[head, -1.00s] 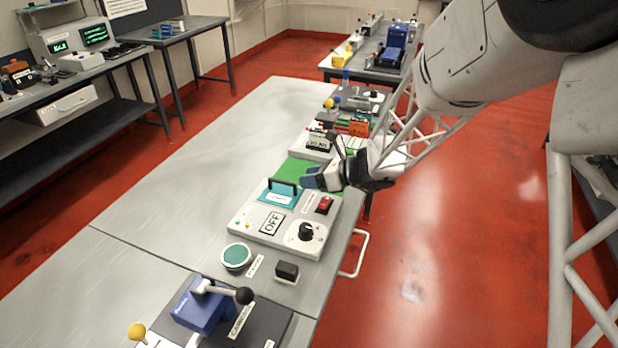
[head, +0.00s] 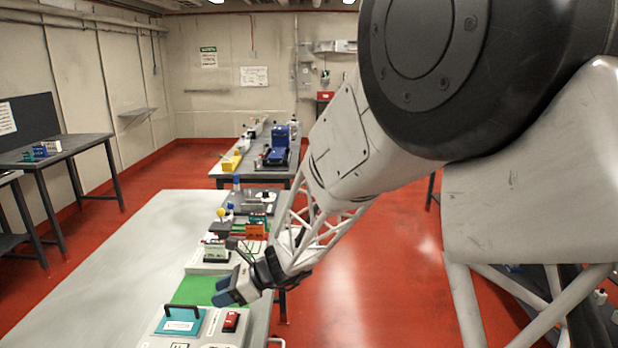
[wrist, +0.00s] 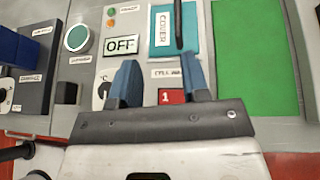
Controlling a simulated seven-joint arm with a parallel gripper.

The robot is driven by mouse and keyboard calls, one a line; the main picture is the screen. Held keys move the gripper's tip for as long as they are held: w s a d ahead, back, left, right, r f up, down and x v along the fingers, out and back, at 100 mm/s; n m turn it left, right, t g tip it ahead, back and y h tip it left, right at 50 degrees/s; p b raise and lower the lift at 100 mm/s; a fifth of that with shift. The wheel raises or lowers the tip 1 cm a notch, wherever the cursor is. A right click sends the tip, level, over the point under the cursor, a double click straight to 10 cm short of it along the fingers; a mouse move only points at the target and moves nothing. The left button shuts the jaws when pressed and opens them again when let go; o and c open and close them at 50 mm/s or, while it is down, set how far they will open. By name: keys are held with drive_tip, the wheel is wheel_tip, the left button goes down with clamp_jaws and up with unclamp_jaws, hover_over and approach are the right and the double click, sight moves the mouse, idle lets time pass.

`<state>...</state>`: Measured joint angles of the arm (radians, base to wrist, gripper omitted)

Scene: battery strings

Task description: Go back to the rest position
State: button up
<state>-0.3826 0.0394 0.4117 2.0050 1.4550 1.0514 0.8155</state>
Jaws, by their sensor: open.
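My gripper (head: 228,292) hangs at the right edge of the long grey table, above and beside the green mat (head: 197,290). In the wrist view my gripper (wrist: 160,82) shows two blue fingertips spread apart with nothing between them. Beneath it is a white control panel (wrist: 122,72) with an OFF label, a teal cover plate (wrist: 163,48) with a black handle, and a red switch (wrist: 172,96) partly hidden by the fingers. The green mat (wrist: 243,55) fills the right of that view. My arm reaches in from the upper right of the head view.
Several devices stand along the table's right side, among them an orange block (head: 256,231). A second table with a blue device (head: 279,145) stands farther back. The left part of the grey table (head: 130,255) is bare. Red floor (head: 345,290) is open to the right.

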drive_tip(key=s+d+r+n+t+h, duration=0.1)
drive_tip(key=s+d+r+n+h, duration=0.3)
drive_tip(key=s+d, duration=0.5)
drive_tip(key=s+d+r+n+t+h, duration=0.1)
drive_tip(key=s+d+r+n+h, duration=0.3)
drive_tip(key=d, duration=1.3)
drive_tip(key=s+d+r+n+t+h, duration=0.2)
drive_tip(key=s+d+r+n+h, duration=0.2)
drive_tip(key=s+d+n, duration=0.4)
drive_tip(key=s+d, duration=0.6)
drive_tip(key=shift+s+r+n+h, duration=0.3)
drive_tip(key=shift+s+n+h, duration=0.1)
